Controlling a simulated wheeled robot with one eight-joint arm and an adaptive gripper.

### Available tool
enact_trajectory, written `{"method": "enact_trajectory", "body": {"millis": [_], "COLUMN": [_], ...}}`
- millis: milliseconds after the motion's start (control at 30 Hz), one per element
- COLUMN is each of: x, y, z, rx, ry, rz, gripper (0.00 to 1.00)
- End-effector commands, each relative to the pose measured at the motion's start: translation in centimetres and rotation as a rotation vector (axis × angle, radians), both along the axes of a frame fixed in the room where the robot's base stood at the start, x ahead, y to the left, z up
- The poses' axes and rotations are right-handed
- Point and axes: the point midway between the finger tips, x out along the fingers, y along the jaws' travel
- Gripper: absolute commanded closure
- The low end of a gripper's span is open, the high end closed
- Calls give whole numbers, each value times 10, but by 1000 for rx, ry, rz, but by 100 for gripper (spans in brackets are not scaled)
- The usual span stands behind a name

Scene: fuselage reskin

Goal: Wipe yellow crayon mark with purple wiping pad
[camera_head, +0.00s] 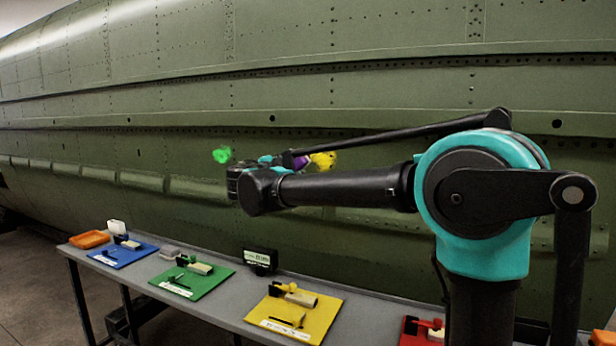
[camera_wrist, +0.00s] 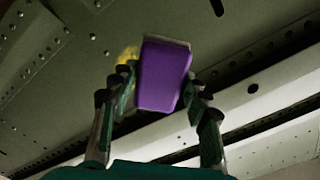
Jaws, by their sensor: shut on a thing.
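The purple wiping pad (camera_wrist: 163,75) is between the fingers of my gripper (camera_wrist: 155,95) in the wrist view, and the gripper is shut on it. In the head view a small part of the pad (camera_head: 301,162) shows behind my arm. The yellow crayon mark (camera_head: 323,160) is on the green fuselage, just right of the pad in the head view. In the wrist view part of the yellow mark (camera_wrist: 127,57) shows at the pad's left edge. My gripper (camera_head: 285,160) is mostly hidden by my arm in the head view. I cannot tell whether the pad touches the skin.
A green mark (camera_head: 222,155) is on the fuselage (camera_head: 400,90) to the left. A grey table (camera_head: 215,305) below holds blue (camera_head: 124,254), green (camera_head: 190,281) and yellow (camera_head: 300,318) boards with small items, a red board (camera_head: 418,335), and an orange tray (camera_head: 89,239).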

Motion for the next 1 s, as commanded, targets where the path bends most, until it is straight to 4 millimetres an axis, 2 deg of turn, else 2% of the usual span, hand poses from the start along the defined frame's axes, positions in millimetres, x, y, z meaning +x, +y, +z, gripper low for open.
{"method": "enact_trajectory", "body": {"millis": [267,700,1000], "x": [12,50,56], "y": [-4,-18,-20], "z": [1,0,0], "rx": [0,0,0], "ry": [-1,0,0], "rz": [0,-1,0], "gripper": [77,77,77]}}
